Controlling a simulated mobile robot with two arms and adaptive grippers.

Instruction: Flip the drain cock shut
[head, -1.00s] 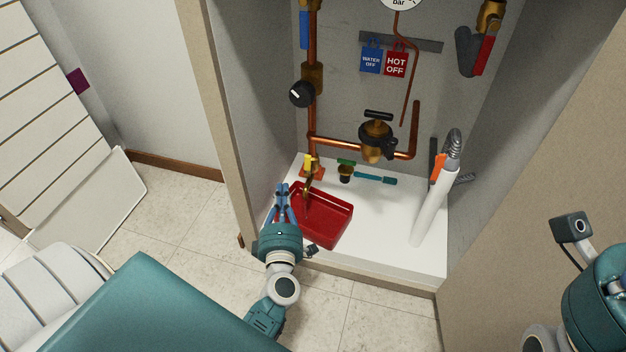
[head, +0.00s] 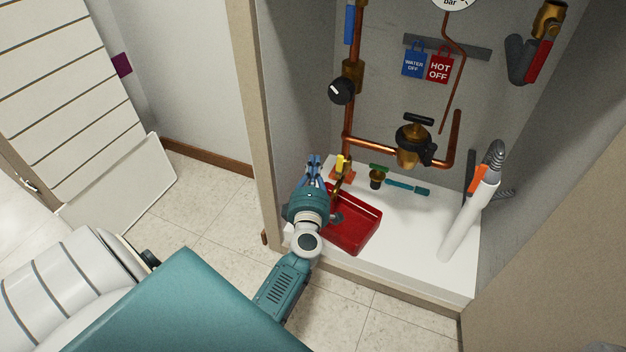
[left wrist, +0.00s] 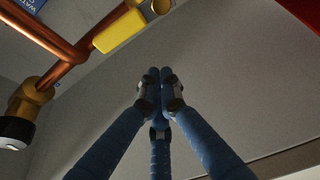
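The drain cock has a yellow lever (head: 340,163) that stands up at the foot of the left copper pipe, above the back left corner of the red tray. In the left wrist view the yellow lever (left wrist: 118,32) lies at upper left, beside a brass part. My left gripper (head: 314,158) is just left of the lever, apart from it in the picture. In the left wrist view its blue fingertips (left wrist: 160,76) are together with nothing between them. My right gripper is out of view.
The red tray (head: 352,240) sits on the white closet floor under my left wrist. The closet's left wall (head: 292,75) is close.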

